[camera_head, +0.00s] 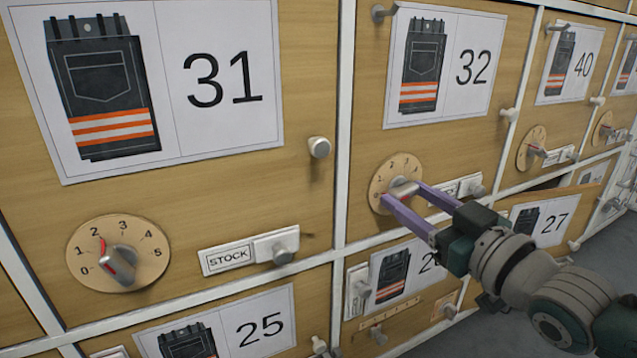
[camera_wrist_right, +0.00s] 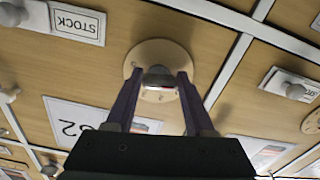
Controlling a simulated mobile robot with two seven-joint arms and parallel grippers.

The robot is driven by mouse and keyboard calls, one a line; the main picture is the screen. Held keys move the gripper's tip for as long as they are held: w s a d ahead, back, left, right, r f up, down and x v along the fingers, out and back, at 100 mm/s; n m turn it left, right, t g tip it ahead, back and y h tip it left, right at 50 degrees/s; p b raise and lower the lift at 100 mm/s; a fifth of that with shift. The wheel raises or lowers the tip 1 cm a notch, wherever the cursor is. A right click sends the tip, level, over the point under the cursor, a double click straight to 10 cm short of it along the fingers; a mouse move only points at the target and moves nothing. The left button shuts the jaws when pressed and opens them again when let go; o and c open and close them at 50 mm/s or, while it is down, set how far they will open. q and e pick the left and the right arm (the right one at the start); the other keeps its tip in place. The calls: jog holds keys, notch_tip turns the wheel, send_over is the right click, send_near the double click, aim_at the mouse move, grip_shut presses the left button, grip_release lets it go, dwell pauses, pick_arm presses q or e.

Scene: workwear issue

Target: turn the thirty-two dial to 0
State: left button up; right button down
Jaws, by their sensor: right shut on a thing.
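The thirty-two dial (camera_head: 384,172) is a round wooden disc with numbers and a silver knob (camera_head: 403,189), below the card marked 32 (camera_head: 448,65). My right gripper (camera_head: 404,194) reaches in from the lower right with its purple fingers on either side of the knob, shut on it. In the right wrist view the dial (camera_wrist_right: 160,52) appears upside down, with the knob (camera_wrist_right: 158,77) between the two fingertips. The fingers and knob hide part of the scale, so I cannot read the pointer's setting. My left gripper is not in view.
The thirty-one dial (camera_head: 118,253) sits at the left, beside a STOCK label (camera_head: 229,258). A round knob (camera_head: 319,147) sticks out left of door 32. Door 27 (camera_head: 545,221) and the forty dial (camera_head: 531,148) are to the right. White frame strips divide the doors.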

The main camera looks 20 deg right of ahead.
dwell(0.4)
jog(key=shift+c, duration=1.3)
grip_release()
jog(key=shift+s+p, duration=0.3)
jog(key=s+p, duration=0.4)
jog(key=s, duration=0.5)
jog(key=shift+s+d, duration=0.2)
jog(key=shift+d, duration=0.2)
